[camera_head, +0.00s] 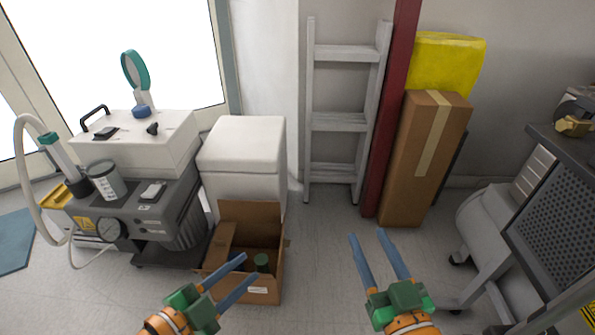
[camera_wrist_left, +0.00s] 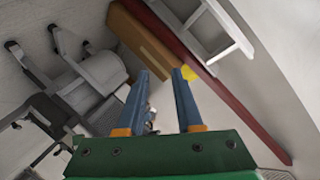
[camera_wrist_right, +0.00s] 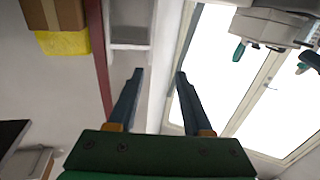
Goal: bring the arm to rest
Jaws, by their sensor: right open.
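My left gripper (camera_head: 249,267) is at the bottom centre-left of the head view, its blue fingers apart and pointing up and right. It lies in front of the open cardboard box in that view. My right gripper (camera_head: 367,233) is at the bottom right of centre, fingers apart and pointing up over bare floor. In the left wrist view the left fingers (camera_wrist_left: 161,72) are spread with nothing held between them. In the right wrist view the right fingers (camera_wrist_right: 159,72) are also spread and empty.
An open cardboard box (camera_head: 281,268) stands on the floor by a white bin (camera_head: 242,150). A compressor cart (camera_head: 150,215) is at left. A ladder (camera_head: 346,122), red post (camera_head: 388,125) and tall carton (camera_head: 424,170) are at the back. A dark perforated unit (camera_head: 560,225) stands right.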

